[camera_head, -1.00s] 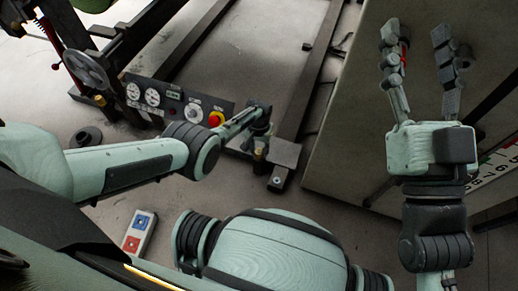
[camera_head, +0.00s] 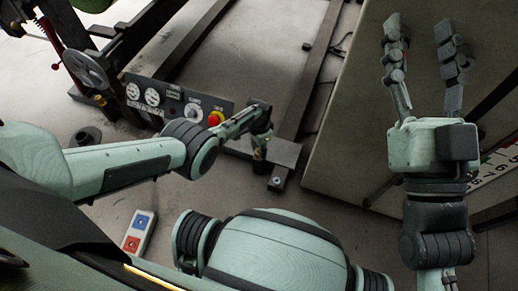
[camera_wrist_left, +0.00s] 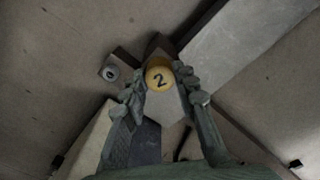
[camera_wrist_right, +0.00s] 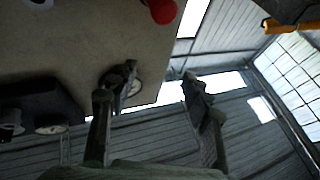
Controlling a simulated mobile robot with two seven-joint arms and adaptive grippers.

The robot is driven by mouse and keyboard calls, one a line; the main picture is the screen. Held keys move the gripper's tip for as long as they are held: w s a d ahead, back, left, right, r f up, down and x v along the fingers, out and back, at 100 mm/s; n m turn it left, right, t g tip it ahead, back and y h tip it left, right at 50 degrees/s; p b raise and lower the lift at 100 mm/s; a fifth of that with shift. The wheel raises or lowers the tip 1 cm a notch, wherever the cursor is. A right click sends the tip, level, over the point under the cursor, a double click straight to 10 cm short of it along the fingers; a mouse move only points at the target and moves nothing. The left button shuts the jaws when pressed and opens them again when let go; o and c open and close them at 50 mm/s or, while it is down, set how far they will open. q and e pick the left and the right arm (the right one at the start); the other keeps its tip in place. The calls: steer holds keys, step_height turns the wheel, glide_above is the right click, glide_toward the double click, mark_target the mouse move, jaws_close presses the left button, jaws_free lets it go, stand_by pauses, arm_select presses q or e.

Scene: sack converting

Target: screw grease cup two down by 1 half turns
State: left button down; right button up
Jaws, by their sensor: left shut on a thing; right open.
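Grease cup two shows in the left wrist view as a round yellow cap marked "2" (camera_wrist_left: 159,79). It sits between the fingertips of my left gripper (camera_wrist_left: 160,84), which is shut on it from both sides. In the head view my left gripper (camera_head: 262,122) reaches down to the end of the dark frame, and its fingers hide most of the cup. My right gripper (camera_head: 422,45) is open and empty, raised at the right. It is also open in the right wrist view (camera_wrist_right: 160,85).
A handwheel (camera_head: 86,68) stands farther left. A box with red and blue buttons (camera_head: 139,232) is on the floor. A large tan panel (camera_head: 350,120) stands near my right gripper.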

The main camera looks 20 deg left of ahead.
stand_by(0.4)
arm_select(q)
steer(key=c, duration=1.2)
jaws_free()
steer(key=shift+r, duration=0.4)
step_height(320, 180, up, 11)
steer(key=shift+r, duration=0.1)
steer(key=shift+s, duration=0.1)
